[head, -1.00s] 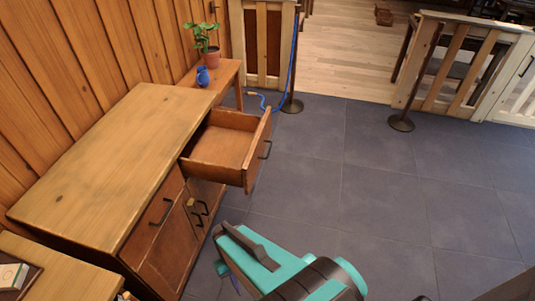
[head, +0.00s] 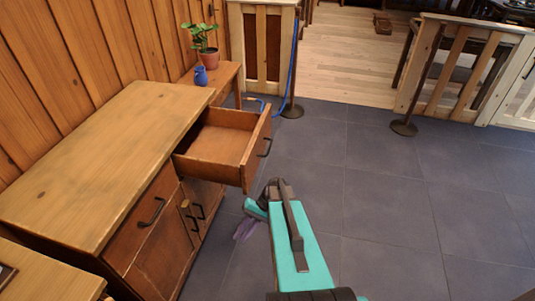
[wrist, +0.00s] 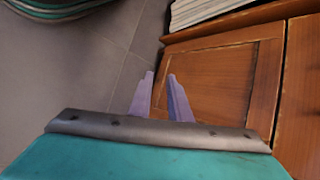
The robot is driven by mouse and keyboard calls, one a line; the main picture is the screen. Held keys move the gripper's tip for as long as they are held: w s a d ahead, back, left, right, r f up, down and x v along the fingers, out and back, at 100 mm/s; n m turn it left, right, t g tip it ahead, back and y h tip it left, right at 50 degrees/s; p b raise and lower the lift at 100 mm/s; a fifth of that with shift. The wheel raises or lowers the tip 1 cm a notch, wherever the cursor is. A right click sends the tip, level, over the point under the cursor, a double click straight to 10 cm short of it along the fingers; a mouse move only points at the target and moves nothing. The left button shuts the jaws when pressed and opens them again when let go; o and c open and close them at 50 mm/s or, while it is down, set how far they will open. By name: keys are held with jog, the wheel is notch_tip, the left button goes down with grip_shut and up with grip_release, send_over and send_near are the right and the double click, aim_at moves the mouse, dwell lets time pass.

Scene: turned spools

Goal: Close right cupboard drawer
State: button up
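The wooden cupboard (head: 85,165) stands at the left along the plank wall. Its right drawer (head: 215,145) is pulled well out and looks empty; its front panel (head: 257,150) has a dark handle (head: 265,147). The left drawer (head: 150,205) is shut. My gripper (head: 244,232) is low beside the cupboard, below and nearer than the open drawer's front, apart from it. In the wrist view its two purple fingers (wrist: 161,76) have a narrow gap with nothing between them. A brown wooden panel (wrist: 215,80) lies beyond the fingers.
A side table (head: 228,75) behind the cupboard holds a potted plant (head: 208,52) and a blue jug (head: 201,76). A post (head: 292,108) with a blue rope stands beyond.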

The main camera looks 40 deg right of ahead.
jog(key=w+d+r+m+t+y+b, duration=0.1)
jog(key=w+d+r+t+b, duration=0.15)
jog(key=d, duration=0.55)
jog(key=w+d+r+m+t+b, duration=0.1)
jog(key=w+d+r+t, duration=0.2)
jog(key=d, duration=0.6)
jog(key=s+d+r+m+t, duration=0.1)
jog(key=d+r+t, duration=0.5)
jog(key=d+r, duration=1.1)
jog(key=shift+d+r+m+t+h+b, duration=0.3)
jog(key=shift+d+m+t+h, duration=0.15)
jog(key=shift+d, duration=0.2)
jog(key=shift+f, duration=0.15)
